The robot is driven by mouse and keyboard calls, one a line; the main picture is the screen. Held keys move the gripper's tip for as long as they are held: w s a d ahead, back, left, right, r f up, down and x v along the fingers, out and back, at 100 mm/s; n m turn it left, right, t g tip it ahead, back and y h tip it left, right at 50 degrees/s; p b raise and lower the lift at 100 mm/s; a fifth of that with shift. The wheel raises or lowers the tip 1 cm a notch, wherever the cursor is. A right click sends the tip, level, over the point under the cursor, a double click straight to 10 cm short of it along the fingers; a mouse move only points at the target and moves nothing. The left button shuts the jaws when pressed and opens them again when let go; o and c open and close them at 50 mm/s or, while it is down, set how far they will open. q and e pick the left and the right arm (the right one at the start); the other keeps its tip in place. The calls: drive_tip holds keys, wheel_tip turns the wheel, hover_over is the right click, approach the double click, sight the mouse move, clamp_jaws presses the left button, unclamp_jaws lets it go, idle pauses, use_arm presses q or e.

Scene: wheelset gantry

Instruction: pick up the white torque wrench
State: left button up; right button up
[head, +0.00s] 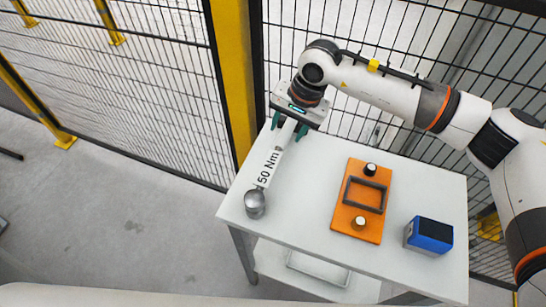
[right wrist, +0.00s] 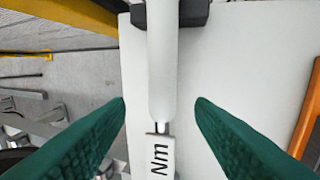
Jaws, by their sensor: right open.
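The white torque wrench (head: 268,165) lies along the left side of the white table (head: 310,190), marked "50 Nm", with a grey round head at its near end. My right gripper (head: 288,127) is over its far end. In the right wrist view the wrench (right wrist: 162,70) runs lengthwise between the two green fingers of my right gripper (right wrist: 161,105). The fingers are open, with a gap on each side of the wrench. My left gripper is not in view.
An orange plate (head: 342,218) with a dark frame and two knobs lies mid-table. A blue box (head: 433,234) stands at the right. A mesh fence (head: 150,85) with a yellow post (head: 231,75) stands behind and left of the table.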

sight(284, 137)
drive_tip(key=p+x, duration=0.2)
drive_tip(key=x, duration=0.2)
drive_tip(key=shift+w+d+f, duration=0.1)
drive_tip(key=shift+w+f, duration=0.1)
drive_tip(key=shift+f, duration=0.2)
drive_tip(key=shift+w+f, duration=0.15)
drive_tip(key=shift+f, duration=0.4)
drive_tip(key=shift+r, duration=0.1)
clamp_jaws()
